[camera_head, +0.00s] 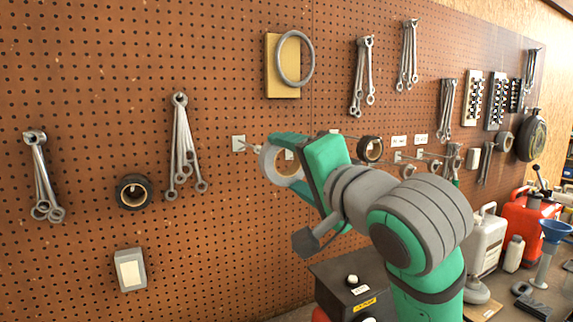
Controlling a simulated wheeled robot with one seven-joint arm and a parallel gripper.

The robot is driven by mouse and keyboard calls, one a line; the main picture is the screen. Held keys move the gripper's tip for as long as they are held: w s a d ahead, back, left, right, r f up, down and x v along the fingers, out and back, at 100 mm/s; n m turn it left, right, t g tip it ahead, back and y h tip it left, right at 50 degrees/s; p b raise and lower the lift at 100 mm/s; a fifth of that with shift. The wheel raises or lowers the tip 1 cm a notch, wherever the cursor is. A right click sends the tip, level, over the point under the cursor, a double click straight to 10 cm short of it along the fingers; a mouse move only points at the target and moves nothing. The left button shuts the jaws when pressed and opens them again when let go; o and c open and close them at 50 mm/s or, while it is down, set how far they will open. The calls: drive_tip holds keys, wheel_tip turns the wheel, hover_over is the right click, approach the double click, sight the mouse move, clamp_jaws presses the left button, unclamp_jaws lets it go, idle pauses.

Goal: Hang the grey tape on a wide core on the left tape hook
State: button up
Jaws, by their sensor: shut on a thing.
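The grey tape (268,171) is a pale ring with a wide opening, held between the green fingers of my gripper (287,164). The fingers partly cover it. Just left of it is the left tape hook (239,144), a small light plate on the pegboard with a thin rod reaching right toward the tape. The rod's end meets the upper left of the ring in the picture. I cannot tell whether the rod is inside the ring or in front of it. My gripper hides the tape's right part.
A dark tape roll (371,149) is at the rod right of my gripper. Another dark roll (133,192) and wrenches (181,150) hang at left. A large ring on a yellow board (283,84) is above. A dark box (350,285) and red can (527,220) stand below right.

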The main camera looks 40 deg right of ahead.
drive_tip(key=shift+x, duration=1.05)
drive_tip(key=f+x, duration=0.2)
drive_tip(key=x, duration=0.6)
drive_tip(key=shift+w+d, duration=0.25)
drive_tip(key=shift+w, duration=0.15)
drive_tip(key=shift+w, duration=0.1)
idle(0.4)
drive_tip(key=o, duration=1.2)
drive_tip(key=shift+c, duration=0.2)
drive_tip(key=shift+s, duration=0.25)
